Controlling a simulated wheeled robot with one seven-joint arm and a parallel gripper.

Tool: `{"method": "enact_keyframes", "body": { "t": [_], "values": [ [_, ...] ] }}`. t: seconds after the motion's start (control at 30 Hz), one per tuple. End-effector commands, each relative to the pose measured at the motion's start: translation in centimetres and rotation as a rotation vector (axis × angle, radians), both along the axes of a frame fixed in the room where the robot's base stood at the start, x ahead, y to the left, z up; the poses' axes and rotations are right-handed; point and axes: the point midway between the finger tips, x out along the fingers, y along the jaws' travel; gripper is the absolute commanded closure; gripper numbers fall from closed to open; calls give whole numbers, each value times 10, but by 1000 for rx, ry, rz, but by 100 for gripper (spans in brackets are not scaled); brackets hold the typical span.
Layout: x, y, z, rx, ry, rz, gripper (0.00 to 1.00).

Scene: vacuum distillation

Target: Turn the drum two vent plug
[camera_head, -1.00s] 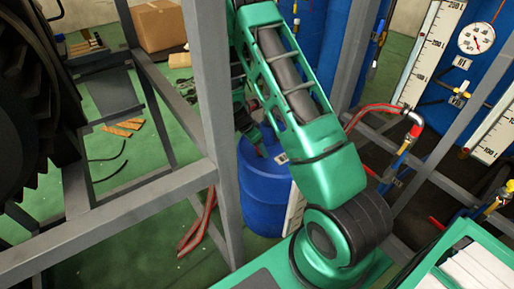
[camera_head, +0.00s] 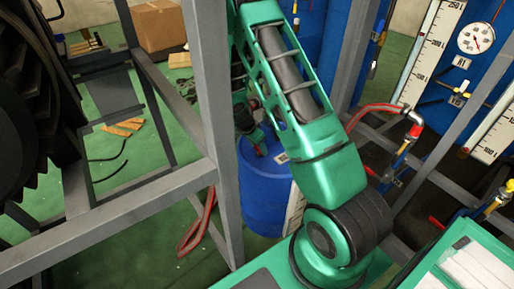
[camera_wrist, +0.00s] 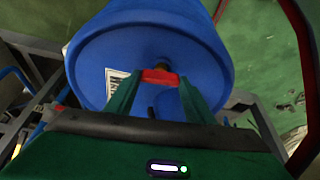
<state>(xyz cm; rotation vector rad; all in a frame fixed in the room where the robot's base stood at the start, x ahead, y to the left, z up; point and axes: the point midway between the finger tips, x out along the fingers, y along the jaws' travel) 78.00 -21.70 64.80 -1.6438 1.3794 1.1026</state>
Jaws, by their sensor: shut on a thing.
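The blue drum (camera_head: 266,195) stands on the green floor behind the grey frame. In the wrist view its round top (camera_wrist: 110,50) fills the upper middle, with a white label (camera_wrist: 117,82) whose text is too small to read. My gripper (camera_wrist: 160,84) reaches onto the drum top with its two green fingers closed on a small red plug (camera_wrist: 160,76). A dark round part sits just beyond the plug. In the head view my arm partly covers the drum, and the plug is hard to make out there.
Grey frame posts (camera_head: 213,110) stand close to my arm on the left. A red hose (camera_head: 198,228) lies on the floor left of the drum. Tall blue tanks with a scale (camera_head: 429,55) and a gauge (camera_head: 476,38) stand at right. A cardboard box (camera_head: 158,25) sits at the back.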

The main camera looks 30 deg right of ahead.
Motion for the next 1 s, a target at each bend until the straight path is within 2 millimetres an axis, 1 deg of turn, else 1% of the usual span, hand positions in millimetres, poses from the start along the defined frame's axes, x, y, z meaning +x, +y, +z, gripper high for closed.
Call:
{"method": "enact_keyframes", "body": {
  "t": [1.0],
  "values": [
    [-3, -8, 2, -6, -8, 938, 74]
  ]
}}
